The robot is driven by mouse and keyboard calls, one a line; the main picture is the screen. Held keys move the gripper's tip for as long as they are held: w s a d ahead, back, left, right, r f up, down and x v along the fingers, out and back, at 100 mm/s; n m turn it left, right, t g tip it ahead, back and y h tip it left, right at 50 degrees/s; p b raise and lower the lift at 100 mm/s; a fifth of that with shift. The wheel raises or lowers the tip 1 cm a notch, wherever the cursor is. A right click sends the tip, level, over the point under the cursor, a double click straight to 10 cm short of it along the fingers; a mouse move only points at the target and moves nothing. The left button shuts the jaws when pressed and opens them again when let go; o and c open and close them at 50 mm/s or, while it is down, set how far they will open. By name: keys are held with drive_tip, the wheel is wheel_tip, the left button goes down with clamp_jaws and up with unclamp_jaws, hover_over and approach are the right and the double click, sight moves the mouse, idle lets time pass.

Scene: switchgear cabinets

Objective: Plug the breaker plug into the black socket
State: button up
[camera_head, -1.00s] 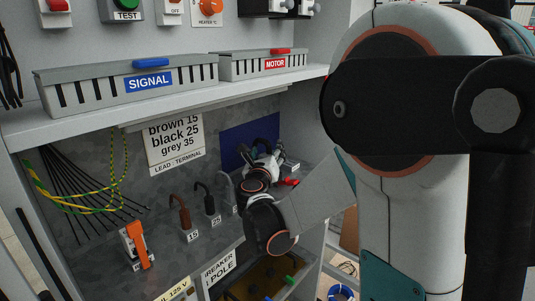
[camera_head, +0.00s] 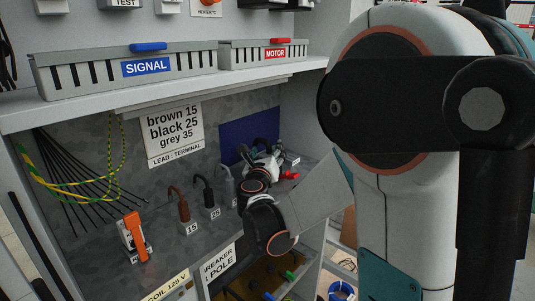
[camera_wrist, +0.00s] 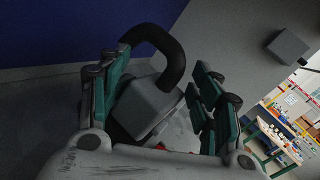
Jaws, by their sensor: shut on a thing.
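My gripper (camera_wrist: 160,110) is shut on a grey block with a thick black curved lead, which looks like the breaker plug (camera_wrist: 146,104). The teal fingers stand on either side of the block, and the lead arches up over it. In the head view my gripper (camera_head: 262,160) is above the right part of the shelf, in front of a blue panel (camera_head: 236,143). The plug's far side is hidden, and contact with anything beyond the fingers cannot be told. I cannot make out the black socket for certain in either view.
Leads marked 15 (camera_head: 182,207) and 25 (camera_head: 207,196) stand left of my gripper, with a grey lead (camera_head: 226,182) close to it. An orange and white device (camera_head: 135,236) stands further left. The SIGNAL bin (camera_head: 100,75) sits on the shelf above.

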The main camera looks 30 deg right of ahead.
drive_tip(key=o, duration=1.6)
drive_tip(key=v, duration=0.7)
drive_tip(key=shift+s+a, duration=0.15)
drive_tip(key=shift+s, duration=0.05)
drive_tip(key=shift+s, duration=0.15)
